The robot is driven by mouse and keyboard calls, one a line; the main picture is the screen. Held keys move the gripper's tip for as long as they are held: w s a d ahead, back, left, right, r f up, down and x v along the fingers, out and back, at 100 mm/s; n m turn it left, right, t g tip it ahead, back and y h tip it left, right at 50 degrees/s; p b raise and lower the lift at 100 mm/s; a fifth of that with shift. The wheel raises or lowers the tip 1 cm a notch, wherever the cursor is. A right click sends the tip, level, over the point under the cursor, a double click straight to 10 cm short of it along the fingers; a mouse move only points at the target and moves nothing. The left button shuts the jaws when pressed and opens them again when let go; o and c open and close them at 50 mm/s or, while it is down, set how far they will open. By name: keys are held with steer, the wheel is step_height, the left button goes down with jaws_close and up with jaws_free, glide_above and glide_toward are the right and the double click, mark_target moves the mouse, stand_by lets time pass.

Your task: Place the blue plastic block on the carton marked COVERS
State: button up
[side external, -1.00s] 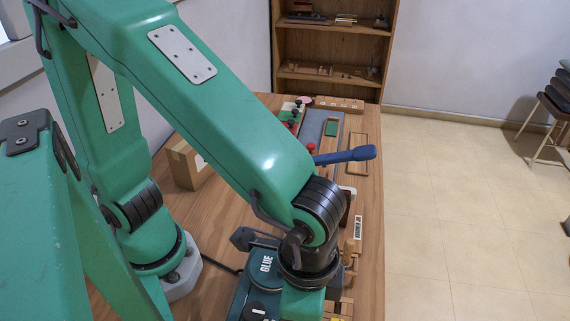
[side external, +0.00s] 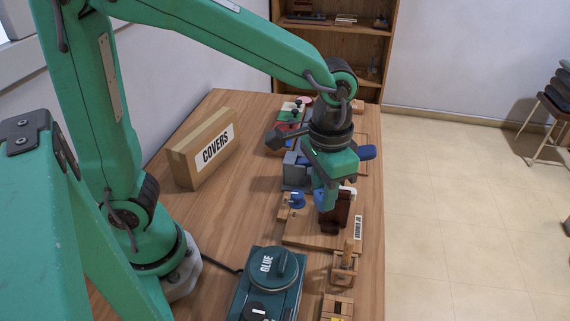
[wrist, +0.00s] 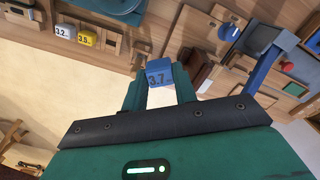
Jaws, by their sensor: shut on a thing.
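The carton marked COVERS (side external: 186,169) is a brown box with a white label. It stands upright on the left part of the table in the side view. My gripper (side external: 325,202) is to the right of it, above the wooden fixture boards. In the wrist view my gripper (wrist: 160,88) is shut on the blue plastic block (wrist: 160,73), which is marked 3.7. The block sits between the fingertips. In the side view I cannot make the block out. The carton does not show in the wrist view.
The teal GLUE machine (side external: 266,285) stands at the front of the table. Fixtures line the right side. The wood between the carton and the fixtures is clear.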

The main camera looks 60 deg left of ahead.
steer(key=w+a+r+n, duration=0.2)
steer(key=a+n, duration=0.1)
steer(key=a, duration=0.6)
steer(key=w+a+r+n, duration=0.1)
steer(key=a+r+n, duration=0.15)
steer(key=a, duration=0.65)
steer(key=s+a+r+n, duration=0.2)
steer(key=a, duration=0.5)
steer(key=s+a+r+n, duration=0.1)
steer(key=s+a+n, duration=0.2)
steer(key=a, duration=0.5)
steer(key=shift+s+r+n, duration=0.35)
steer(key=shift+f, duration=0.1)
glide_above(203, 127)
step_height(203, 127, down, 7)
steer(key=shift+a+r, duration=0.1)
steer(key=shift+f, duration=2.05)
steer(key=shift+f, duration=0.1)
